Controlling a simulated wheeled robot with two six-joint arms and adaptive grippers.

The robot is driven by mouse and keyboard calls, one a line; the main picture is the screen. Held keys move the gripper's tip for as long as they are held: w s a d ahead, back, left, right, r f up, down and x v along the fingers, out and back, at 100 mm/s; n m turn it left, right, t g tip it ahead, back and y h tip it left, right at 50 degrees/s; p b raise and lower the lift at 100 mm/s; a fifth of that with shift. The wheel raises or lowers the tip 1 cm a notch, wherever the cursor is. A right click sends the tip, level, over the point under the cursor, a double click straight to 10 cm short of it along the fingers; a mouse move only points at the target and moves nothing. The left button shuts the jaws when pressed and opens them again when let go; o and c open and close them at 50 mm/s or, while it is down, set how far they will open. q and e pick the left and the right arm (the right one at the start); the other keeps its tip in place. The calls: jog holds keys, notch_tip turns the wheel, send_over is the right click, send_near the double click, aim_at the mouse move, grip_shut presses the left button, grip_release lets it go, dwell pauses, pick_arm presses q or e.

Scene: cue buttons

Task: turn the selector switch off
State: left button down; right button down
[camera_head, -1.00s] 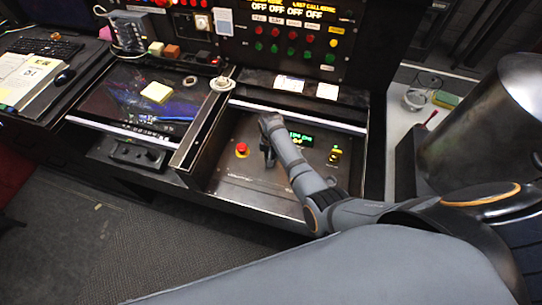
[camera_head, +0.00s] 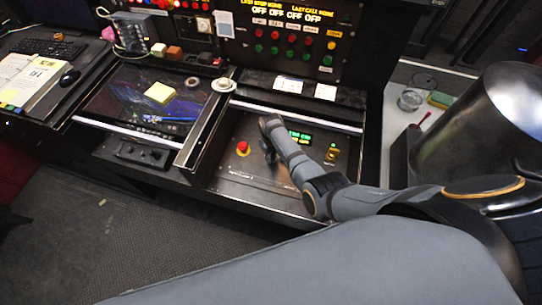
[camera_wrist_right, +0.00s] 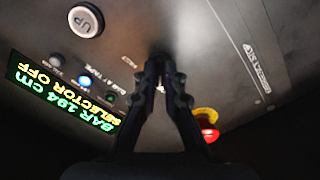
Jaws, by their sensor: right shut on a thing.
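My right gripper (camera_head: 267,156) is low over the dark control panel (camera_head: 232,178), between the red button and the green display. In the right wrist view its two fingers (camera_wrist_right: 161,72) come together at the panel face, shut on the selector switch, which they mostly hide. The display (camera_head: 300,137) glows green. In the right wrist view the display (camera_wrist_right: 62,92) reads "BAR 194 cm" and "SELECTOR OFF". My left gripper is not in view.
A red button with a yellow base (camera_head: 243,148) is left of the gripper; it also shows in the right wrist view (camera_wrist_right: 207,124). A yellow switch (camera_head: 332,153) is to the right.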

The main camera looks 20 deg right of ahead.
dwell(0.4)
jog(key=c, duration=1.5)
grip_release()
jog(key=shift+o, duration=0.2)
jog(key=shift+r, duration=0.1)
notch_tip(320, 180, up, 12)
